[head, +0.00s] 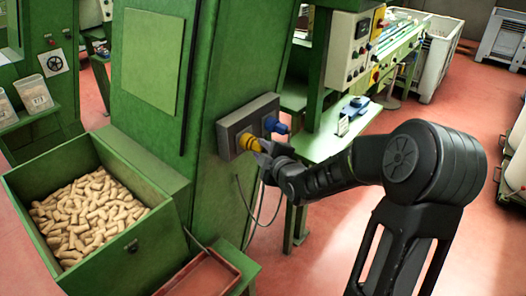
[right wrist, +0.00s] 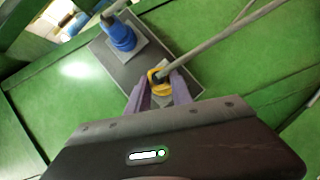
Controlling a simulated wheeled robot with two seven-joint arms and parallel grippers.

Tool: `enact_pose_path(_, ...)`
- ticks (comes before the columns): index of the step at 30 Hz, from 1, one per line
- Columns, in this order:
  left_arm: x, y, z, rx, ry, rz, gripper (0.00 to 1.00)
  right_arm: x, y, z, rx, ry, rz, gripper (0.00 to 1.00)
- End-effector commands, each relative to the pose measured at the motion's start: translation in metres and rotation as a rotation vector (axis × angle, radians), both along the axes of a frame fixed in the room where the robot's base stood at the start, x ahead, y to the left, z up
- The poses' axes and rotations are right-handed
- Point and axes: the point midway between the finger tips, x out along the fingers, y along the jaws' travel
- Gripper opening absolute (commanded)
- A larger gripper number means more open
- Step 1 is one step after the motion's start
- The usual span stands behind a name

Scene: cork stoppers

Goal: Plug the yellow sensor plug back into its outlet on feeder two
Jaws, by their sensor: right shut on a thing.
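A grey cable leaves the plug. The plug sits against the square plate of its outlet, but the fingers hide how deep it is. A blue plug (head: 273,125) sits in the outlet beside it, also seen in the right wrist view (right wrist: 121,37). My left gripper is not in view.
A green bin (head: 160,240) full of cork stoppers stands at the lower left. A red tray (head: 205,277) lies near its right side. A loose cable (head: 243,200) hangs below the panel. A green workbench (head: 325,140) stands behind my right arm.

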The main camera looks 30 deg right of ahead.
Motion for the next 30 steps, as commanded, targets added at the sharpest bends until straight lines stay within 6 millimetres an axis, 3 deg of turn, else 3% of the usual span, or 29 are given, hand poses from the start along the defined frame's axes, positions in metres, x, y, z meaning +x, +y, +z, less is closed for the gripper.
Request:
enact_pose_path(6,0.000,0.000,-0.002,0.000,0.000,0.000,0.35,0.003,0.001,0.000,0.001,0.000,0.000,0.00)
enact_pose_path(7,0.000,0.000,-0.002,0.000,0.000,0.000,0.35,0.003,0.001,0.000,0.001,0.000,-0.001,0.29)
enact_pose_path(15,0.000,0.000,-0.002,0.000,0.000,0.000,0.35,0.003,0.001,0.000,0.001,0.000,0.000,0.51)
enact_pose_path(27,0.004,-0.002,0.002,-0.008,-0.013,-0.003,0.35,0.003,0.001,0.000,0.001,0.001,0.000,0.52)
enact_pose_path(30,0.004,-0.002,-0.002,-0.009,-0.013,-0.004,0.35,-0.007,0.003,0.002,0.000,-0.001,0.000,0.52)
